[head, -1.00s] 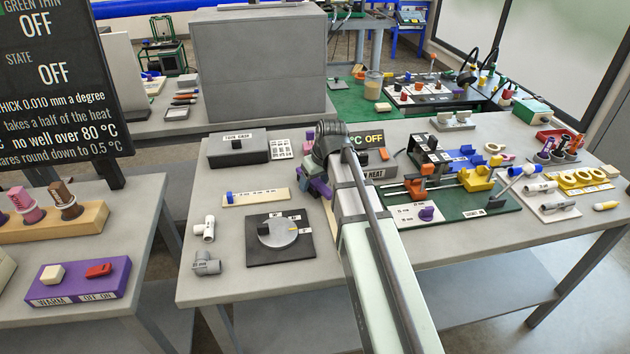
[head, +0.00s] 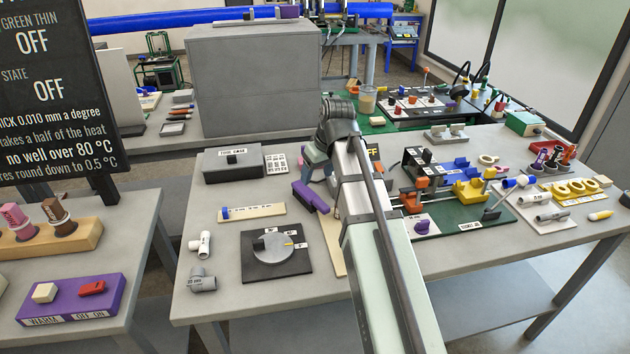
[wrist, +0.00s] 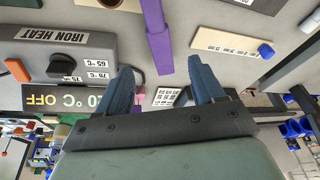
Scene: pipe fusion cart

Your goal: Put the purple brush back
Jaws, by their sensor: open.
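The purple brush (head: 310,197) is just left of my forearm in the head view, close below my gripper. In the wrist view its long purple handle (wrist: 156,30) runs down from the top edge toward the gap between my fingers. My gripper (wrist: 165,82) is open, with its two blue fingers apart and nothing clearly held between them. In the head view my gripper (head: 317,165) is partly hidden by my wrist. I cannot tell whether a finger touches the brush.
A grey case (head: 233,161) and a dial plate (head: 277,250) stand left of my arm. A cream ruler strip (head: 252,212) lies between them. The iron heat box (wrist: 65,55) is beside my fingers. A green fixture board (head: 470,228) is to the right.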

